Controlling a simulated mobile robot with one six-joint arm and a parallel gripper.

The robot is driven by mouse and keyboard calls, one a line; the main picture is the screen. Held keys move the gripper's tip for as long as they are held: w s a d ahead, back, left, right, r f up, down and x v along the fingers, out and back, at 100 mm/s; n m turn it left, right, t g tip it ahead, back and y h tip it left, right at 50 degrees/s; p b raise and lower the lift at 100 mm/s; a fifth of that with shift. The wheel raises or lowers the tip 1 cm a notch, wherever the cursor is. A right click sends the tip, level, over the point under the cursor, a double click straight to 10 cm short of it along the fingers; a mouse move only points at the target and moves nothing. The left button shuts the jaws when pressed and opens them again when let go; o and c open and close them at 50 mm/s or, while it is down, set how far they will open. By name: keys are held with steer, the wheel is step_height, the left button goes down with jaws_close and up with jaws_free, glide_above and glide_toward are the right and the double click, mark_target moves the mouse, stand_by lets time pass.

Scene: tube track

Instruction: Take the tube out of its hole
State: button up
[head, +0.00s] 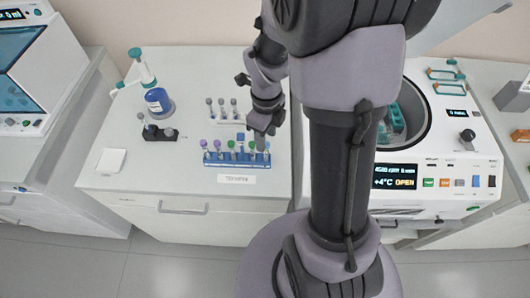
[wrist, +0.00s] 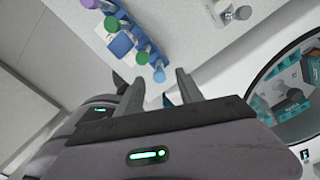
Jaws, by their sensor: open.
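The blue rack (head: 235,163) stands on the left bench and holds several upright tubes with purple, blue and green caps. My gripper (head: 261,140) is above the right end of this rack. In the wrist view my gripper (wrist: 159,88) is open, with its two fingers spread and nothing visibly clasped. A small blue cap (wrist: 159,75) shows between and just beyond the fingertips. Which tube is meant cannot be told. The lower parts of the tubes are mostly hidden in the wrist view.
Behind the rack is a small holder with grey-topped tubes (head: 221,113). A blue bottle (head: 158,101) and a dark stand (head: 158,133) are to the left. An open centrifuge (head: 440,175) stands at right. A white label (head: 237,179) lies before the rack.

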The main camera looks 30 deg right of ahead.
step_height(320, 180, down, 4)
steer(key=shift+s+f+b, duration=0.1)
steer(key=shift+f+b, duration=0.15)
steer(key=shift+b, duration=0.3)
steer(key=shift+r, duration=0.1)
jaws_close()
step_height(320, 180, up, 10)
steer(key=p, duration=0.3)
step_height(320, 180, up, 6)
steer(key=p, duration=0.4)
